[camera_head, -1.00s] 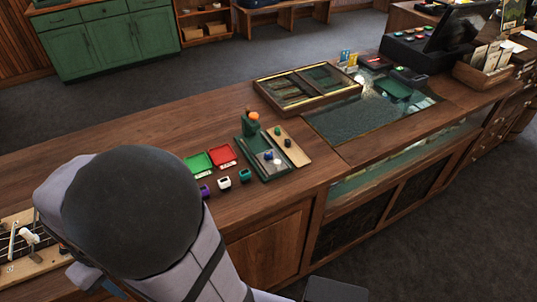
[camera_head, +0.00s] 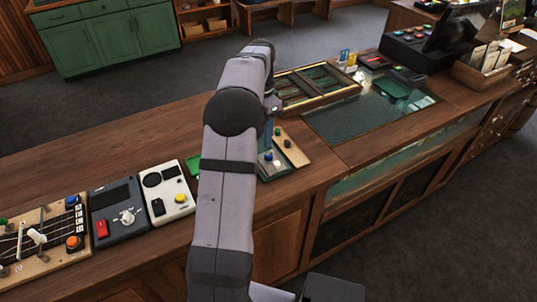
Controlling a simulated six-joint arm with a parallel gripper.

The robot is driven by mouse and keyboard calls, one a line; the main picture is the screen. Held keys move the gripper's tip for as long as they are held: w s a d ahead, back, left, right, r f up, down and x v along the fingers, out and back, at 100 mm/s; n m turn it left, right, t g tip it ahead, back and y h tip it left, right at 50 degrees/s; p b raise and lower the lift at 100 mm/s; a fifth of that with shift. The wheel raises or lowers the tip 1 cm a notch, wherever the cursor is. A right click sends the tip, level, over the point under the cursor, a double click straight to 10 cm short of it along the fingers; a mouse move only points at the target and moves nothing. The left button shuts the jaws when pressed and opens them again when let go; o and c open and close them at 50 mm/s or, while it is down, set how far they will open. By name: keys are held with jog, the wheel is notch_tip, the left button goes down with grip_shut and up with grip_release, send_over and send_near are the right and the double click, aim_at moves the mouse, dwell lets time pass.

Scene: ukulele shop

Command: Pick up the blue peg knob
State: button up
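A small blue knob (camera_head: 277,163) sits in the dark green tray (camera_head: 279,175) on the counter, close beside a pale knob (camera_head: 268,156). Another blue knob (camera_head: 72,200) is on the wooden fretted board at the far left. My gripper (camera_head: 269,127) is over the back part of the green tray, behind and above the knobs in the tray. My arm hides most of it, and its fingers are too small and covered to tell whether they are open. I see no thing clearly held.
A framed case (camera_head: 310,88) stands behind. A dark box (camera_head: 118,212) and a white box (camera_head: 167,193) are at left. My arm covers the counter left of the tray.

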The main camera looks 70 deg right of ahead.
aim_at(268, 154)
jog(key=shift+s+d+m, duration=0.2)
jog(key=shift+s+d, duration=0.05)
jog(key=shift+s, duration=0.25)
jog(key=shift+s+d+m, duration=0.2)
jog(key=shift+s, duration=0.3)
jog(key=shift+w+a+f+p, duration=0.15)
jog(key=shift+f+p, duration=0.8)
jog(key=shift+f, duration=0.9)
jog(key=shift+a+f+p, duration=0.1)
jog(key=shift+f+p, duration=0.85)
jog(key=shift+f, duration=0.85)
jog(key=shift+c, duration=0.5)
grip_shut()
